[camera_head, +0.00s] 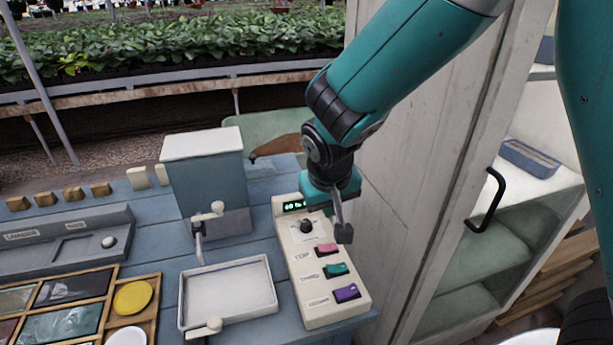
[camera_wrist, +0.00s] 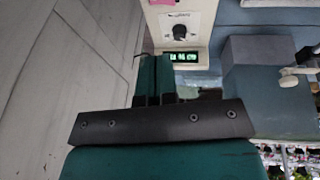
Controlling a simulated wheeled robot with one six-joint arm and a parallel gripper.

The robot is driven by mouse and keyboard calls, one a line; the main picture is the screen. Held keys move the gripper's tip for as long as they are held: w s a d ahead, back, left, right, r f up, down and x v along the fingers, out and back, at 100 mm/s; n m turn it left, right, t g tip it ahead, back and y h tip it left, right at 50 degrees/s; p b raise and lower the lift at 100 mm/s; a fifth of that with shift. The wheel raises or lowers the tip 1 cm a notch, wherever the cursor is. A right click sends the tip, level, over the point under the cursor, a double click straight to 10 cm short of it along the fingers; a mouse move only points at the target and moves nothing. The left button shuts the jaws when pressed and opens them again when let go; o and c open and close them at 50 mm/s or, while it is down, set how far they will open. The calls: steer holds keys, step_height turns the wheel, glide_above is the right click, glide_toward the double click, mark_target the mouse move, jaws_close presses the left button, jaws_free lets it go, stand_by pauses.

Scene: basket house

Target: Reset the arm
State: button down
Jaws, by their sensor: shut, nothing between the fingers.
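My teal arm reaches down from the upper right in the head view. My gripper (camera_head: 343,232) points down at the right edge of the pale control panel and is shut with nothing in it. In the wrist view my gripper (camera_wrist: 153,78) shows as teal fingers close together, just beside the panel. The control panel (camera_head: 330,306) has a green lit display, a black knob, and pink, teal and purple buttons. The panel's knob and display also show in the wrist view (camera_wrist: 180,32). I cannot tell whether the gripper touches the panel.
A white cabinet door (camera_head: 415,150) with a black handle (camera_head: 487,200) stands close right of my arm. A blue-grey box (camera_head: 204,180), a white tray (camera_head: 228,295) and a wooden divided tray (camera_head: 152,279) crowd the blue table (camera_head: 152,231). Plant beds lie behind.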

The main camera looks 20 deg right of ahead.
steer(key=s+r+n+g+y, duration=0.1)
steer(key=s+r+n+y, duration=0.1)
steer(key=s+r, duration=0.2)
steer(key=s+r+n+g+y, duration=0.1)
steer(key=s+r, duration=0.3)
steer(key=s, duration=0.6)
steer(key=s+a+r+n+g+y, duration=0.1)
steer(key=s+r+n+y, duration=0.1)
steer(key=s, duration=0.5)
step_height(320, 180, up, 2)
steer(key=shift+r+n+y, duration=0.1)
steer(key=shift+n+y, duration=0.2)
steer(key=shift+n, duration=0.4)
